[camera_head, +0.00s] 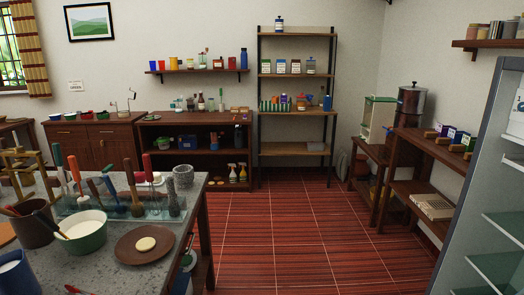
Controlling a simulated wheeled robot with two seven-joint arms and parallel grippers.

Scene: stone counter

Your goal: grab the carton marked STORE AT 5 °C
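No marking reading STORE AT 5 °C is legible from here, so I cannot tell which carton carries it. Several small cartons, purple, blue and green, stand in a row (455,136) on the right-hand wooden bench. Several small white-labelled containers (295,66) stand on the tall open rack; their labels are too small to read. Neither of my grippers shows in the head view.
A stone counter (203,213) at the lower left bears a green bowl (90,238), a brown plate (128,252) and upright tools. A glass-shelved cabinet (488,190) stands at the right edge. The red tiled floor (290,235) between them is clear.

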